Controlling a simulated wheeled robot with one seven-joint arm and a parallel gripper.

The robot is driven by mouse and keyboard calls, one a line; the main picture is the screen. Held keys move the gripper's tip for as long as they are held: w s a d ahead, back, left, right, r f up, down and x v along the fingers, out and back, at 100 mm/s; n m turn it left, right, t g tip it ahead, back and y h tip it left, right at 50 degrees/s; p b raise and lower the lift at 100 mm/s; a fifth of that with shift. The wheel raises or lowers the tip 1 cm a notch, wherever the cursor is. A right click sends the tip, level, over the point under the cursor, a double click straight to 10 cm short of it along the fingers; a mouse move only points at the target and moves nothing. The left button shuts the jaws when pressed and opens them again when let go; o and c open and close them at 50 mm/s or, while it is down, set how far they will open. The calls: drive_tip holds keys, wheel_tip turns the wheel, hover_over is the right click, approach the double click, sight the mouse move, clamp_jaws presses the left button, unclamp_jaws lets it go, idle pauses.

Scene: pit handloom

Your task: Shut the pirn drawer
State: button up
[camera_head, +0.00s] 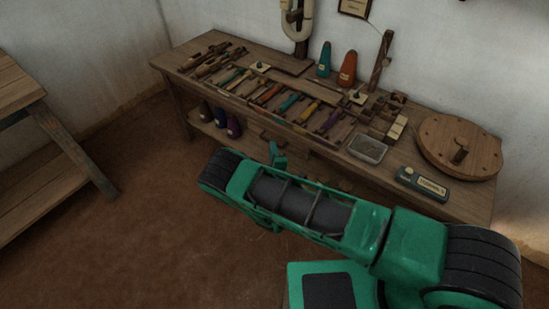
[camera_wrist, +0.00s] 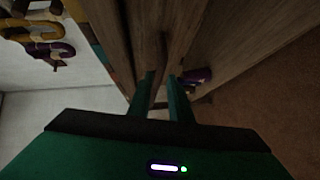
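The pirn drawer cannot be made out clearly. In the head view, dark wooden parts (camera_head: 256,131) show beneath the bench's front edge, partly hidden by my arm, and I cannot tell how far any drawer stands out. My gripper (camera_head: 277,150) is low in front of the bench, close to its front edge. In the wrist view, its two teal fingers (camera_wrist: 162,76) are a little apart, with nothing visibly held between them. They point at brown wooden boards (camera_wrist: 150,30); whether they touch the wood is unclear.
The wooden bench (camera_head: 190,53) carries several tools, a metal tray (camera_head: 367,148), a green labelled box (camera_head: 422,184) and a round wooden lid (camera_head: 460,146). Dark and purple bottles (camera_head: 233,127) stand on its lower shelf. Another wooden stand (camera_head: 50,190) is at left. Open floor (camera_head: 150,220) lies between.

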drive_tip(key=v, duration=0.5)
drive_tip(key=shift+s+a, duration=0.1)
drive_tip(key=shift+s, duration=0.1)
idle(0.3)
